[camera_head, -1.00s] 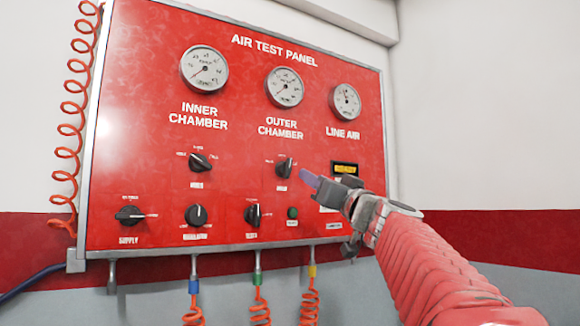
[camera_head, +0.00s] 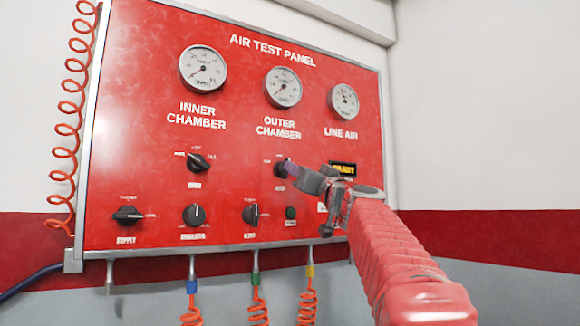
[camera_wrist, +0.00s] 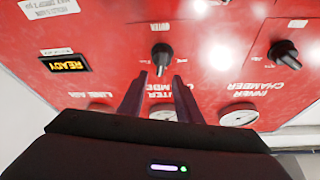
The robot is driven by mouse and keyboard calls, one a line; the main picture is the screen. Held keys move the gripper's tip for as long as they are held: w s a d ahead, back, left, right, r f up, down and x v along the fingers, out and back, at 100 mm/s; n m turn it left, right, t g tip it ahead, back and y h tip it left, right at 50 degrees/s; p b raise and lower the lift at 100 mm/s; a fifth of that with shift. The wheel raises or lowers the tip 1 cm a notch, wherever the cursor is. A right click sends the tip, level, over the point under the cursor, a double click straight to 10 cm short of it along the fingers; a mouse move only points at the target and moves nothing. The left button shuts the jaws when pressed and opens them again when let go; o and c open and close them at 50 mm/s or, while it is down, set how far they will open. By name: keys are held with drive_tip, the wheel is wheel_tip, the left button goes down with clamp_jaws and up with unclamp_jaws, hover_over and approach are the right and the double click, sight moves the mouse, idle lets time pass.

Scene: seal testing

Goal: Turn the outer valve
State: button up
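The outer valve is a black knob (camera_head: 281,168) on the red panel, below the OUTER CHAMBER label. In the wrist view, which is upside down, the knob (camera_wrist: 162,56) stands centred just beyond the fingertips. My gripper (camera_wrist: 160,78) is open there, one finger on each side of the knob's line, with a gap between them. Nothing is held. Whether a fingertip touches the knob I cannot tell.
The inner knob (camera_head: 198,163) is to the left. A lower row has the supply knob (camera_head: 127,215), more knobs and a dark button (camera_head: 291,213). Coiled orange hoses (camera_head: 258,306) hang below the panel.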

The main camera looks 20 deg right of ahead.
drive_tip(key=x, duration=0.6)
idle(0.4)
drive_tip(key=c, duration=0.7)
